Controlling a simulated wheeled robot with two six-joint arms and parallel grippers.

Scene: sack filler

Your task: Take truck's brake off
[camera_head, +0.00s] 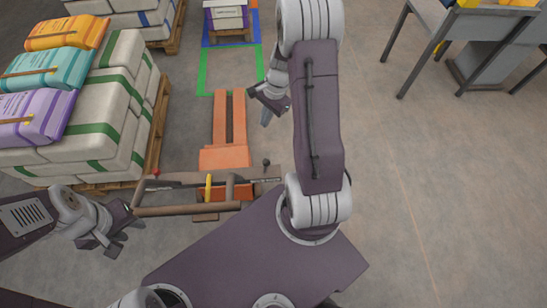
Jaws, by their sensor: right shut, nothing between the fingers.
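The orange pallet truck (224,157) stands in front of me, its two forks pointing away. Its brown handle frame (190,209) is at the near end. A yellow part (208,188) stands on the handle. A small lever with a red knob (156,172) is at the left, and a black-knobbed lever (266,163) is at the right. I cannot tell which part is the brake. My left gripper (117,236) is open and empty, just left of the handle frame. My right gripper (266,117) is shut and empty, right of the forks and beyond the black knob.
A pallet (157,135) of stacked sacks stands close on the left. A metal table (406,48) stands at the upper right. The floor on the right is clear.

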